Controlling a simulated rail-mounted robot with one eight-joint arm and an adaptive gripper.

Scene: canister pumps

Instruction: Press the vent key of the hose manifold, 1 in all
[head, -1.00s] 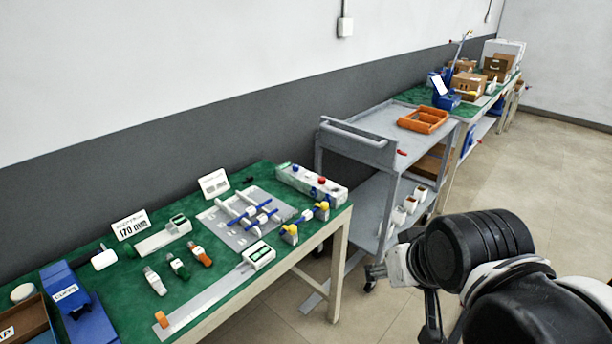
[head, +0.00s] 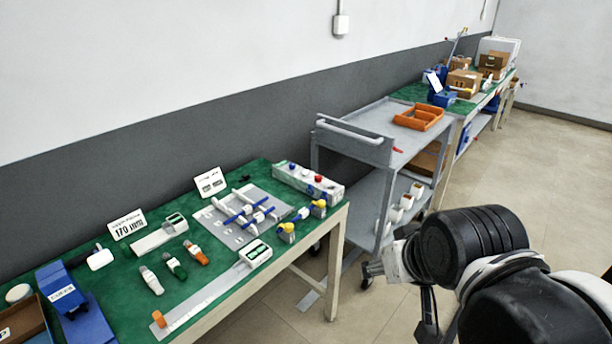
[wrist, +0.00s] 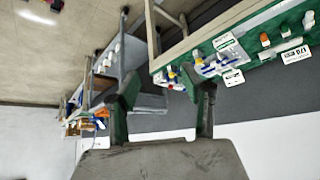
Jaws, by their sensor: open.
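On the green table, a pale box with red and blue knobs (head: 308,184) stands at the back right corner. Beside it lies a grey plate (head: 232,237) with white pipes and blue valve handles. I cannot tell for sure which of these is the hose manifold, and the vent key is too small to make out. In the wrist view the pipe assembly (wrist: 207,66) appears at upper right, seen upside down. My gripper (wrist: 164,98) is open and empty, its two fingers wide apart, well away from the table. In the head view my arm fills the lower right.
A grey cart (head: 375,125) with an orange tray (head: 418,117) stands right of the green table (head: 118,262). Small bottles (head: 175,266), two sign cards and a blue stand (head: 66,292) share the table. Another bench with boxes lies beyond. Open floor (head: 490,160) is at right.

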